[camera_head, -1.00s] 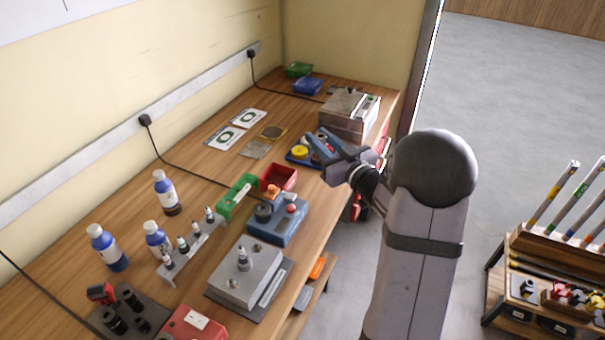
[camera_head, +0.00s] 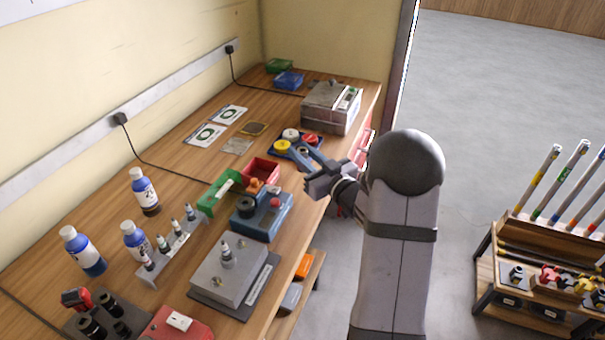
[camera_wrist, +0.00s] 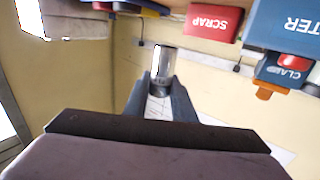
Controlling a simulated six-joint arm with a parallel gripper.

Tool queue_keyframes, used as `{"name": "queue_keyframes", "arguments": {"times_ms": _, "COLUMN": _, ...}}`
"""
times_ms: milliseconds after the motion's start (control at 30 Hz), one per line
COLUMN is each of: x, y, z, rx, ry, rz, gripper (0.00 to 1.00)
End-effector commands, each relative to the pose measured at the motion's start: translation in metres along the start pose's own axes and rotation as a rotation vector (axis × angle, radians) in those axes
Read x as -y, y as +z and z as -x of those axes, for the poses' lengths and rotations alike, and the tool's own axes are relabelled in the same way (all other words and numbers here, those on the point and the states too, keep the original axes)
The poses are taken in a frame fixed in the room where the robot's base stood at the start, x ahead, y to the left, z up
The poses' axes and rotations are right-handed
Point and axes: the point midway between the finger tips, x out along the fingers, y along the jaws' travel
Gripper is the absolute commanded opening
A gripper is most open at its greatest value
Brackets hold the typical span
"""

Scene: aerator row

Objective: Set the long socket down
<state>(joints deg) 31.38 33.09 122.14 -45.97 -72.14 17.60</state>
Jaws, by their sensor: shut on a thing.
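The socket sticks out past the fingertips and touches nothing else that I can see. In the head view the socket cannot be made out between the fingers. A dark holder (camera_head: 74,325) with several black sockets stands at the lower left.
The blue tester (camera_head: 262,218) and red scrap bin (camera_head: 262,168) stand close to my gripper, with a green bin (camera_head: 217,196) behind. A grey block (camera_head: 232,272) is nearer. A metal box (camera_head: 330,107) stands at the far end.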

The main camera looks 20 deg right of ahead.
Motion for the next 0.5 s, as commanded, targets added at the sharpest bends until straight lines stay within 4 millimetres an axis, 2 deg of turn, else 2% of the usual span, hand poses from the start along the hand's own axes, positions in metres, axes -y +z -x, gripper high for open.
{"name": "queue_keyframes", "arguments": {"times_ms": 133, "x": 0.0, "y": 0.017, "z": 0.0, "rx": -0.001, "ry": 0.0, "rz": 0.0, "gripper": 0.0}}
{"name": "queue_keyframes", "arguments": {"times_ms": 500, "x": 0.0, "y": 0.03, "z": 0.0, "rx": -0.002, "ry": 0.0, "rz": 0.001, "gripper": 0.0}}
